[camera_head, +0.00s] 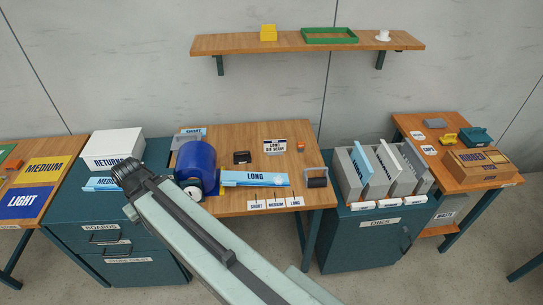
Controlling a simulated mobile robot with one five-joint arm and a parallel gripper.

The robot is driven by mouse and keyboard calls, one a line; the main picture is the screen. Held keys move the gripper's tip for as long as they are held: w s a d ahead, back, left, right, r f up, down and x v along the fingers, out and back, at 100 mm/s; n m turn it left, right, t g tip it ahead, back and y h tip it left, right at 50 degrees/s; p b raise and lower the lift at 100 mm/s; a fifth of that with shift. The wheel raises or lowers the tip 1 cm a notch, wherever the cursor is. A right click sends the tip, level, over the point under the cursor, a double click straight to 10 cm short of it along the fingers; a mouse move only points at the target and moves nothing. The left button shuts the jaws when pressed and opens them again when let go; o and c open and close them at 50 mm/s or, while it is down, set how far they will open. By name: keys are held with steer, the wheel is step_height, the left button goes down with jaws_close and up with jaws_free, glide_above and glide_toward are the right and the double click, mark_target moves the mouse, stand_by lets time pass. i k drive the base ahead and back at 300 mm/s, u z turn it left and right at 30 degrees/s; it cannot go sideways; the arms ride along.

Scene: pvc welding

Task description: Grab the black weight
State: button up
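A small black block (241,157), which looks like the black weight, sits on the wooden middle table (225,208), right of a large blue cylinder and behind the blue LONG strip. My arm reaches up from the bottom right to a dark joint left of the blue cylinder. I see no gripper fingers, so whether they are open or shut does not show.
The blue cylinder (196,164) stands between my arm's end and the black block. The LONG strip (255,179) lies in front of the block. Grey file dividers (352,183) stand on the right cabinet. A wooden shelf (285,44) hangs above. Bare wood surrounds the block.

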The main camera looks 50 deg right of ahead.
mark_target(244, 158)
steer(key=z, duration=2.45)
steer(key=k, duration=0.95)
steer(key=u, duration=0.95)
steer(key=i, duration=1)
